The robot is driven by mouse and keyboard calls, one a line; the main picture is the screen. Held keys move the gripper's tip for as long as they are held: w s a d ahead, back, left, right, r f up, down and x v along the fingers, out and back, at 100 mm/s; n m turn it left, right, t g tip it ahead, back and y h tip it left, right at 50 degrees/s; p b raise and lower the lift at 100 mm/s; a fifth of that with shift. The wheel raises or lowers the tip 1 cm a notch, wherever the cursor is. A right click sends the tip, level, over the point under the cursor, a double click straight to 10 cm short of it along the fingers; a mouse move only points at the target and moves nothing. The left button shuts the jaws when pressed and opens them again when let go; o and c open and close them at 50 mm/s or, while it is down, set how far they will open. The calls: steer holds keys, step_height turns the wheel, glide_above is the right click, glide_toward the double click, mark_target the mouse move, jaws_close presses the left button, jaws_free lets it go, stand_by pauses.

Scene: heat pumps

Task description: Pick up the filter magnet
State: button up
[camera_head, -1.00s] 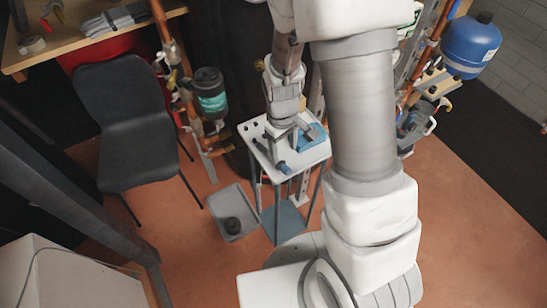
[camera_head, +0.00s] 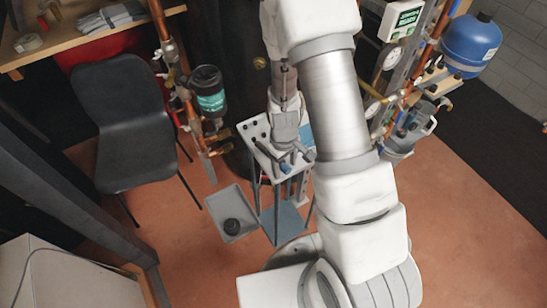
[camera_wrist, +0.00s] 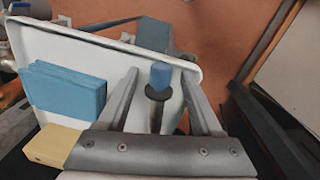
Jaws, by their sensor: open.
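The likely filter magnet, a slim dark rod with a black collar and blue cap (camera_wrist: 161,75), lies over the white tray top in the wrist view. Its blue end also shows in the head view (camera_head: 285,168). My gripper (camera_wrist: 160,84) is open, with one finger on each side of the rod and gaps on both sides. In the head view my gripper (camera_head: 288,160) is low over the small white-topped stand (camera_head: 262,150). The wrist view does not show how far the fingertips are above the tray.
A folded blue cloth (camera_wrist: 65,92) and a yellow block (camera_wrist: 52,146) are left of my gripper. A grey bin (camera_head: 231,213) stands on the floor beside the stand. A black chair (camera_head: 128,125) and copper pipework with a dark canister (camera_head: 208,92) are to the left.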

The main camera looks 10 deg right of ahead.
jaws_close()
steer(key=shift+r, duration=0.15)
stand_by(0.4)
